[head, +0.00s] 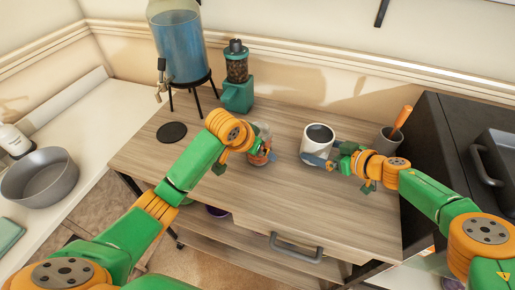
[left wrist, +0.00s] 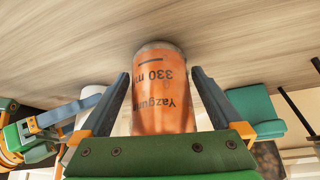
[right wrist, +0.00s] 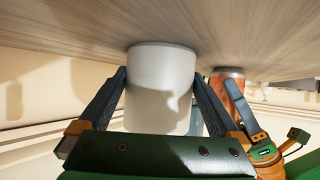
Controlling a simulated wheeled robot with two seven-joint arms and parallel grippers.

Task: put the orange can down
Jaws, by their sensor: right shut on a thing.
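The orange can (head: 260,157) stands upright on the wooden tabletop, near its middle. It fills the centre of the left wrist view (left wrist: 160,95), with printed text upside down there. My left gripper (head: 262,150) has its fingers on either side of the can, with narrow gaps showing between fingers and can, so it looks open around it. My right gripper (head: 325,157) is shut on a white cup (head: 317,137), to the right of the can. The cup is upright at the tabletop; it also shows between the fingers in the right wrist view (right wrist: 160,85).
A green grinder (head: 237,88) and a blue water dispenser (head: 181,50) stand behind at left, with a dark round coaster (head: 172,132) before them. A grey pot with an orange-handled tool (head: 387,140) stands at right. The tabletop's front is clear.

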